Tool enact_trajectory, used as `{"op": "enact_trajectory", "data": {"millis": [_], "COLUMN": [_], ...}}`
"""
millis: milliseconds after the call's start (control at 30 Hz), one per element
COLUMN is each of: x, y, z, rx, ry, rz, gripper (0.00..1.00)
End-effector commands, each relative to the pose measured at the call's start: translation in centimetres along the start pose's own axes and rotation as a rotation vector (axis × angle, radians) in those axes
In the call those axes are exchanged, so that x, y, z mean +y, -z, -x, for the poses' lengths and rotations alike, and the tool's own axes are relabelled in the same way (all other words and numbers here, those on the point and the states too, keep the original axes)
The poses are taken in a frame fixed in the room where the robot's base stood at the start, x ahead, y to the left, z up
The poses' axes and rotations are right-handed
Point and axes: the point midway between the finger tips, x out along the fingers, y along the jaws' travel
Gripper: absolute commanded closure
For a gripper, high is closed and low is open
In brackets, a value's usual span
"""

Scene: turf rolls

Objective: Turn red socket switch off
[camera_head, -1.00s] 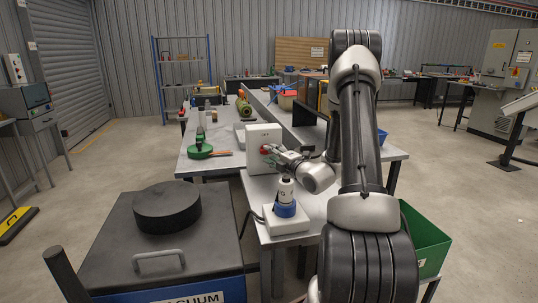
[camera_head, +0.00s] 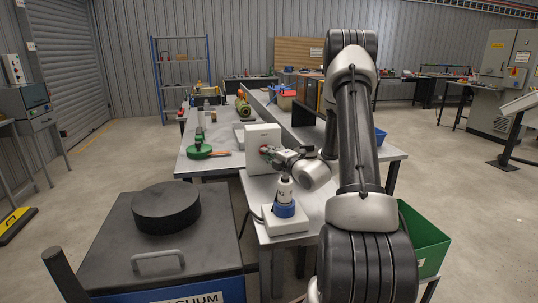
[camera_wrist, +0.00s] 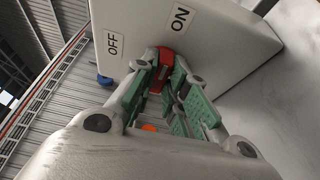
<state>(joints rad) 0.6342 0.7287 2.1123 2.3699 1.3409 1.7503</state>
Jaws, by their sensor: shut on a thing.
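A white switch box (camera_head: 258,138) stands on the grey bench, with a red switch (camera_head: 264,149) on its front. In the wrist view the box (camera_wrist: 218,30) carries an OFF label (camera_wrist: 115,44) and an ON label (camera_wrist: 180,20). The red switch (camera_wrist: 166,68) sits below the two labels, between my fingertips. My gripper (camera_head: 272,155), with green finger pads, reaches the box from the right and is shut on the red switch. In the wrist view my gripper (camera_wrist: 160,72) partly hides the switch, so its exact setting is hard to tell.
A blue-and-white plug-like part (camera_head: 284,205) on a white base stands just in front of the box, below my wrist. A green bin (camera_head: 424,240) is at the right. A black-topped vacuum unit (camera_head: 110,250) stands at the front left.

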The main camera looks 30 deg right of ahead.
Motion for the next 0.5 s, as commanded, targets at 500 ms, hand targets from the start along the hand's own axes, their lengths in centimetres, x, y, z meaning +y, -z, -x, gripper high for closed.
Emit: {"op": "enact_trajectory", "data": {"millis": [500], "x": [0.31], "y": [0.19], "z": [0.01], "rx": [0.003], "ry": [0.144], "rz": [0.344], "gripper": [1.00]}}
